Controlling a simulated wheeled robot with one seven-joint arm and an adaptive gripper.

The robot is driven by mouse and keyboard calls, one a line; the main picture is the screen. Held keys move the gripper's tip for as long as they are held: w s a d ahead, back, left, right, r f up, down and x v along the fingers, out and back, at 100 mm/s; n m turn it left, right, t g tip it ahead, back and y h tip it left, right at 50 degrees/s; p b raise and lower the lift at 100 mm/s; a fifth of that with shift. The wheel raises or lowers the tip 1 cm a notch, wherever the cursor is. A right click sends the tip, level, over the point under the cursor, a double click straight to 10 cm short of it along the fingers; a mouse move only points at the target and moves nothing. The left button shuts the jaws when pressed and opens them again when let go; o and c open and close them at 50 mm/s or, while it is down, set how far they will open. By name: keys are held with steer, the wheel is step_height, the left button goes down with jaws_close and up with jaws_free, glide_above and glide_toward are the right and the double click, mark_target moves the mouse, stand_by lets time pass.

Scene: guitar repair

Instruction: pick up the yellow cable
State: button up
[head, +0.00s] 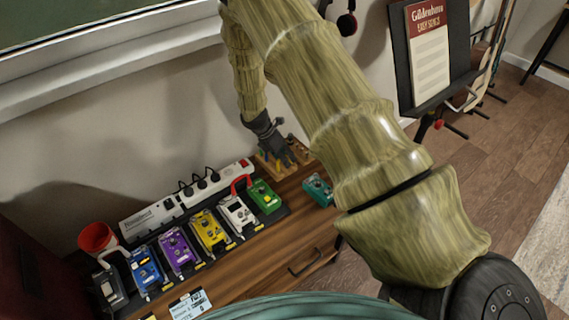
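My gripper (283,158) is black and points down at a small wooden tray (302,149) at the back right of the wooden cabinet top. A small patch of yellow (265,156) shows in the tray beside the fingers. It may be part of the yellow cable, but it is too small and too covered to be sure. I cannot tell whether the fingers touch it or are closed on it.
Several coloured pedals, including a yellow one (209,230), stand in a row on a black board. A white power strip (180,200) lies behind them, and a red cup (97,238) stands left.

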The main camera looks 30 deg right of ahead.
steer(key=shift+c, duration=0.2)
jaws_close()
steer(key=shift+r, duration=0.1)
